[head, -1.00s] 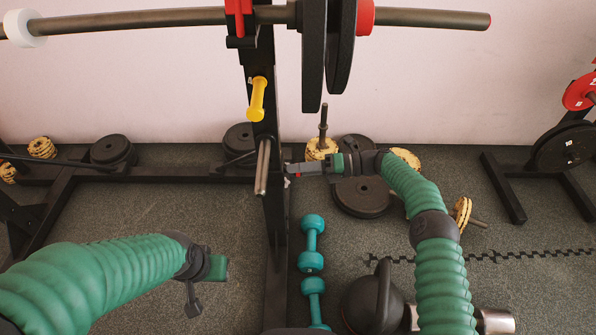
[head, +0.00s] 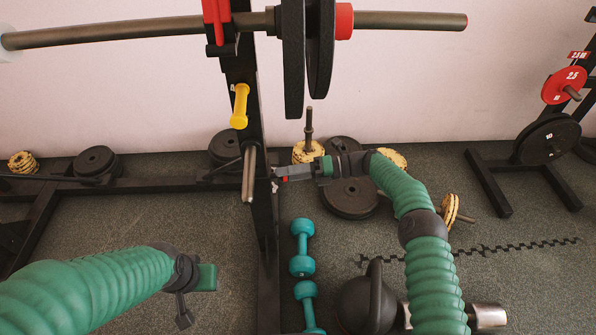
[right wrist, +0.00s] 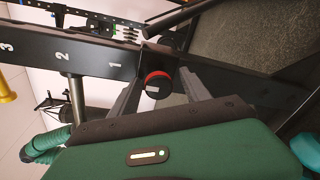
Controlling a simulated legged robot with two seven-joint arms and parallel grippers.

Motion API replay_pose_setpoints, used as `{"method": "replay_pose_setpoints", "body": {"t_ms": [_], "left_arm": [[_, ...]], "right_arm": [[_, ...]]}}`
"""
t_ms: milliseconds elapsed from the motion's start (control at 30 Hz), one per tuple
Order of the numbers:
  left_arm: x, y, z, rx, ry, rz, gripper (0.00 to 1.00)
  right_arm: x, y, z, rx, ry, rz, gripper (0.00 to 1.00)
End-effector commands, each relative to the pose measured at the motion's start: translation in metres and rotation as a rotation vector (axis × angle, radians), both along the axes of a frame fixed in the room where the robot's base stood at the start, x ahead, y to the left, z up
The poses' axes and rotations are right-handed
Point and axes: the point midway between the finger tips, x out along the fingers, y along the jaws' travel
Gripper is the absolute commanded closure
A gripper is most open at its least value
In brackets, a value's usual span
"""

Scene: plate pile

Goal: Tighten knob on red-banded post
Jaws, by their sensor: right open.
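The black upright post (head: 262,210) stands in the middle of the head view, with a red bracket (head: 217,20) high on it. In the right wrist view the post (right wrist: 100,62) carries numbers, and a black knob with a red ring (right wrist: 157,84) sits on it. My right gripper (right wrist: 163,76) is open, one finger on each side of the knob; I cannot tell if either touches it. In the head view my right gripper (head: 283,174) is at the post's right side, and the knob is hard to make out. My left gripper (head: 183,305) hangs low at left, away from the post.
A yellow handle (head: 239,106) and metal rods (head: 249,175) stick out from the post. A barbell (head: 410,21) with black plates (head: 320,60) crosses above. Teal dumbbells (head: 302,247), a kettlebell (head: 362,304) and weight plates (head: 350,198) lie on the floor.

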Motion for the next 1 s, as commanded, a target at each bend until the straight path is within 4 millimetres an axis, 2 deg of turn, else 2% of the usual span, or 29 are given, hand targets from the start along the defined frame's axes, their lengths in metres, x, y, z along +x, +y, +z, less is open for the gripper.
{"method": "replay_pose_setpoints", "body": {"t_ms": [167,267,300,367,500,600,1000], "left_arm": [[0.0,0.0,0.014,0.0,0.0,0.0,0.64],[0.0,0.0,0.006,0.0,0.0,0.0,0.64],[0.0,0.0,-0.015,0.0,-0.001,0.0,0.64],[0.0,0.0,-0.03,0.0,0.0,0.0,0.64],[0.0,0.0,-0.055,0.0,0.001,0.0,0.64],[0.0,0.0,-0.063,0.0,0.0,0.0,0.64],[0.0,0.0,-0.063,0.0,-0.001,0.0,0.64]], "right_arm": [[0.003,-0.04,0.006,0.0,-0.002,-0.006,0.45],[0.004,-0.07,0.004,-0.002,-0.003,-0.006,0.45],[0.005,-0.081,-0.005,-0.002,-0.005,-0.007,0.45],[0.004,-0.094,-0.004,-0.002,-0.005,-0.004,0.45],[0.005,-0.105,0.002,-0.001,-0.002,-0.002,0.45],[0.005,-0.111,0.006,-0.001,-0.001,-0.003,0.45],[0.005,-0.113,0.013,0.0,0.001,-0.001,0.45]]}}
